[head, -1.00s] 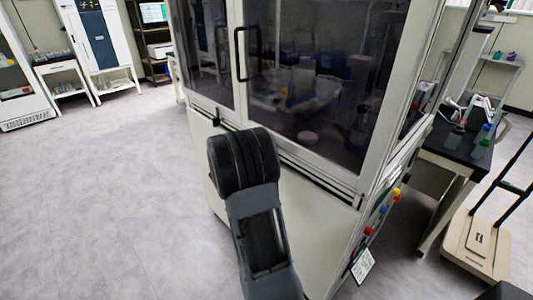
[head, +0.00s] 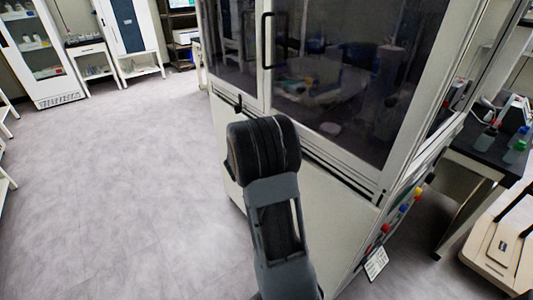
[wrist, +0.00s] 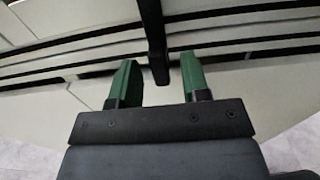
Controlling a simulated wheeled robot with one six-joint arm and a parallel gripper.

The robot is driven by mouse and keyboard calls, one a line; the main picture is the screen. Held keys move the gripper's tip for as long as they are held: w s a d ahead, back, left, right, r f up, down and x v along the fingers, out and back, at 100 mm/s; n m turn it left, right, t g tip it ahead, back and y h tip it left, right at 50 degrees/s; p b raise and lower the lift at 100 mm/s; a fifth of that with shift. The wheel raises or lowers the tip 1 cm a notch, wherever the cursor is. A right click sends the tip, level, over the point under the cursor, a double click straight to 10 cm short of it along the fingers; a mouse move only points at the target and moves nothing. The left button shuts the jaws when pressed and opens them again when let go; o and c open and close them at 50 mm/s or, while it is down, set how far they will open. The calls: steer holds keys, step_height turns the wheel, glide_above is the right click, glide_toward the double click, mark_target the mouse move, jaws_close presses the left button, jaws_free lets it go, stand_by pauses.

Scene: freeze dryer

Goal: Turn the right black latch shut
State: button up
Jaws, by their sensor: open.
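A black latch (wrist: 154,42) hangs as an upright bar in the wrist view, crossing the dark horizontal strips of the white cabinet front. My gripper (wrist: 158,62) is open, with its two green fingers spread on either side of the latch's lower end. The latch sits nearer the middle of the gap, and I see no finger touching it. How deep it lies between the fingers is unclear. In the head view my arm hides the gripper. A small black latch (head: 239,103) shows at the lower edge of the cabinet's glass doors; I cannot tell if it is the same one.
The white cabinet (head: 330,225) with dark glass doors fills the right centre of the head view. A black door handle (head: 267,40) stands out from it. Coloured buttons (head: 404,208) line its right side. A dark-topped bench (head: 478,150) stands beyond. The floor at left is clear.

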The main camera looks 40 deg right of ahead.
steer(key=a, duration=1.2)
steer(key=shift+w, duration=0.4)
steer(key=s+a+f+m+g+y+p, duration=0.2)
steer(key=s+a+f+m+y, duration=0.4)
steer(key=s+a+m+y, duration=0.45)
steer(key=s+a+r+m+t+y+p, duration=0.1)
steer(key=a+r+m+t+y+p, duration=0.4)
steer(key=a+r, duration=0.6)
steer(key=r+m+t+y, duration=0.1)
steer(key=r+y, duration=0.1)
steer(key=shift+m+t+y, duration=0.35)
steer(key=shift+t, duration=0.05)
